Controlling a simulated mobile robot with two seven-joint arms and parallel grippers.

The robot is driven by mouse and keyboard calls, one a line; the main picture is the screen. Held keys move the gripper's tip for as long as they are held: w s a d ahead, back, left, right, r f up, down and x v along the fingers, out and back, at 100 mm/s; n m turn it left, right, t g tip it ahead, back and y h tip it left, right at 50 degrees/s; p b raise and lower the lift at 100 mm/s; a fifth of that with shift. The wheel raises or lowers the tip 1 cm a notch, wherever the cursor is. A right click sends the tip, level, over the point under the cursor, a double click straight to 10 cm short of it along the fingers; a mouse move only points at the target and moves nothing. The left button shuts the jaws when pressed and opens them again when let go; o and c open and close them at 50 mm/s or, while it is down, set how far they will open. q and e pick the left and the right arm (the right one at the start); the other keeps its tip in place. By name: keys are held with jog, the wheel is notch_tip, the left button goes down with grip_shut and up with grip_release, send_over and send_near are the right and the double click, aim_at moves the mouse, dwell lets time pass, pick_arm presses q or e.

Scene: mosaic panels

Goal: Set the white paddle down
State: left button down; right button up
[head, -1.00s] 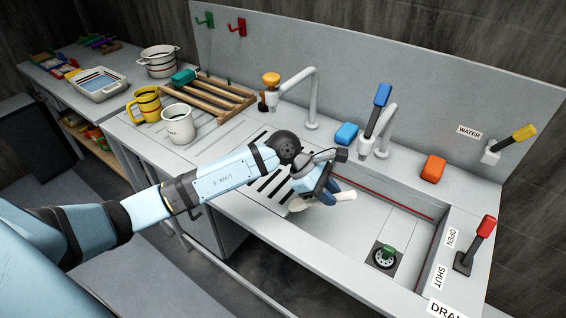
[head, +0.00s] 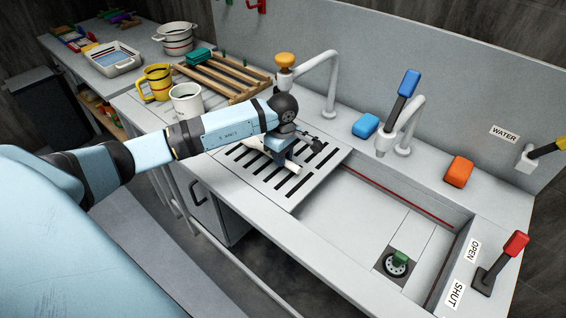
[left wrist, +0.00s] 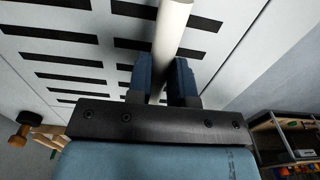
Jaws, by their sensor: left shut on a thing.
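The white paddle (head: 258,142) is in my left gripper (head: 278,155), over the slotted drain plate (head: 291,194) left of the sink basin. In the head view its pale ends stick out on both sides of the fingers. In the left wrist view the paddle (left wrist: 172,32) shows as a white rod between the two blue fingers of my left gripper (left wrist: 165,75), which are shut on it. The slotted plate lies behind it there. Whether the paddle touches the plate I cannot tell. My right gripper is not in view.
The sink basin (head: 365,222) with a green-plugged drain (head: 400,258) is to the right. Two taps stand behind, with a blue sponge (head: 365,125) and an orange sponge (head: 457,171). A white mug (head: 187,102), yellow mug (head: 157,83) and wooden rack (head: 222,78) stand at the left.

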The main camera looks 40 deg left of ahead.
pick_arm(q)
notch_tip(320, 180, down, 3)
jog(key=shift+d+f, duration=0.1)
jog(key=shift+f, duration=0.25)
jog(key=shift+f, duration=0.1)
jog(key=c, duration=1)
grip_release()
jog(key=shift+r, duration=0.25)
notch_tip(320, 180, up, 12)
jog(key=shift+f+b, duration=0.1)
jog(key=shift+b, duration=0.45)
